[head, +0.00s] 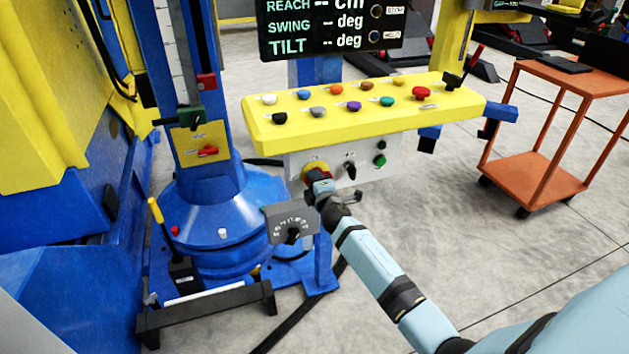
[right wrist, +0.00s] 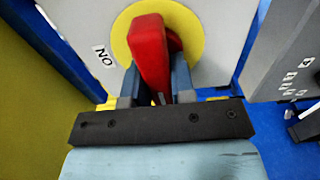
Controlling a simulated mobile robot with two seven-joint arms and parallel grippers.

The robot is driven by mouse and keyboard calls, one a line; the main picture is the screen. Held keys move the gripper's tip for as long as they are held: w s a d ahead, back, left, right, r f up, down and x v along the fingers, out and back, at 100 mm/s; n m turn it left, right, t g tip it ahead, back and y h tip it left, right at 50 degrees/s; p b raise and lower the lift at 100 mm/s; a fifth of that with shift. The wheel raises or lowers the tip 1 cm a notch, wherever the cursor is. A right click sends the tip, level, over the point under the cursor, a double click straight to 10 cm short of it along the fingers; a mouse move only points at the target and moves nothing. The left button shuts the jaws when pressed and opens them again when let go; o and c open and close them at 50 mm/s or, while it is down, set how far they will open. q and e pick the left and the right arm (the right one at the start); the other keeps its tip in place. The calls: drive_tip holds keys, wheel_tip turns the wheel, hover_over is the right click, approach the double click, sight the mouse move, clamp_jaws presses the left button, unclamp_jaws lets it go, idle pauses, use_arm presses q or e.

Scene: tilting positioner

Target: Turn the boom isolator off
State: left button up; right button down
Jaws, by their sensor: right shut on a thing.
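A red rotary handle (right wrist: 150,50) stands on a round yellow plate (right wrist: 196,32) on a light grey panel. A label reading ON, upside down in the right wrist view, is beside the plate. In the head view the yellow plate (head: 316,166) is on the grey box below the yellow console, and my gripper largely covers the handle. My right gripper (head: 316,181) is at this switch. In the right wrist view its two fingers (right wrist: 156,88) are shut on the red handle, one on each side. My left gripper is not in view.
The yellow console (head: 365,108) with several coloured knobs overhangs the switch. A grey dial plate (head: 291,222) is close at lower left. Another red handle (head: 207,151) is on the blue column.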

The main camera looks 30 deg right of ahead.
idle(0.4)
drive_tip(key=c, duration=1)
unclamp_jaws()
drive_tip(key=shift+o, duration=0.2)
drive_tip(key=shift+s, duration=0.1)
use_arm(q)
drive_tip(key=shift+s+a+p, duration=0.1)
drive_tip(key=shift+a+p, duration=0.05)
drive_tip(key=shift+p, duration=0.5)
use_arm(e)
drive_tip(key=v, duration=1.3)
drive_tip(key=shift+s, duration=0.35)
drive_tip(key=shift+f, duration=0.1)
